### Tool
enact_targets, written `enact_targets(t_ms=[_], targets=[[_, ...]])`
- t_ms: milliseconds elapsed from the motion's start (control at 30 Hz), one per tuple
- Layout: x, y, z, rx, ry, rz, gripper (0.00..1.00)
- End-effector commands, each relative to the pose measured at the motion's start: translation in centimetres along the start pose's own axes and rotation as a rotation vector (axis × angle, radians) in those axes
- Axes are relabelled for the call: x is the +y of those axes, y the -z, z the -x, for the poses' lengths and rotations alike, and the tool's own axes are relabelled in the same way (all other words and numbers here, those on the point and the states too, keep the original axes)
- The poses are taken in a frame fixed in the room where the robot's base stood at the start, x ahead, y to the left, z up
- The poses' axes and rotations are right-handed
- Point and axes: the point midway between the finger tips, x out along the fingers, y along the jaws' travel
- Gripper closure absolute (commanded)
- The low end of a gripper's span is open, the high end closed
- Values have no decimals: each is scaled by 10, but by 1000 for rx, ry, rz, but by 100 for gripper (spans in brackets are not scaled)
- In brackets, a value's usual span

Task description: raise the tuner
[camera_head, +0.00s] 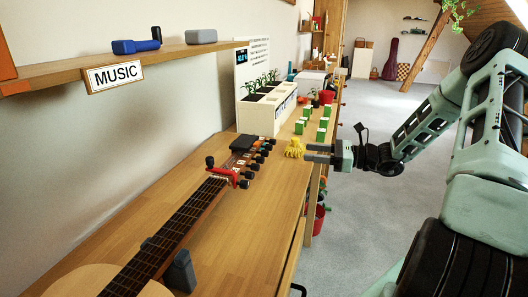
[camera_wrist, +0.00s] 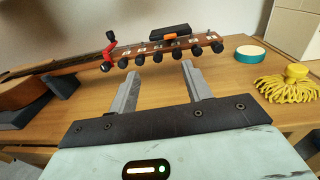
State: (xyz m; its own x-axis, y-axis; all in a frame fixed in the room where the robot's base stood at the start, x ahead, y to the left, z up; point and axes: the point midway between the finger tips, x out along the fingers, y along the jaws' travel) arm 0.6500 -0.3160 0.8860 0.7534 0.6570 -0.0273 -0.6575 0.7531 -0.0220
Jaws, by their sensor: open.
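A dark flat block that looks like the tuner (camera_head: 241,143) is at the far end of the guitar's headstock. In the wrist view the tuner (camera_wrist: 171,30) shows black with an orange part below, at the headstock's far edge; whether it is clipped on is unclear. The headstock (camera_head: 243,163) carries a row of black tuning pegs (camera_wrist: 178,54). My gripper (camera_head: 307,153) is open and empty, to the right of the headstock near the bench edge. In the wrist view its fingers (camera_wrist: 162,72) point towards the pegs, apart from them.
A red clamp (camera_head: 238,178) sits across the guitar neck (camera_head: 185,218). A yellow tasselled thing (camera_head: 293,149) lies left of my gripper; in the wrist view it is at right, beside a teal roll (camera_wrist: 252,53). Green blocks and a white planter (camera_head: 262,112) stand beyond.

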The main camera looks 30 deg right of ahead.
Motion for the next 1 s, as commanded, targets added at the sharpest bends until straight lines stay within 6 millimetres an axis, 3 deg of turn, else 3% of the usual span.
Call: enact_targets(t_ms=[100,267,800,1000], targets=[[-12,4,11,-27,51,-23,51],[-14,3,-4,-31,55,-24,51],[-19,1,-114,-28,52,-24,51],[-21,-1,-145,-27,53,-23,51]])
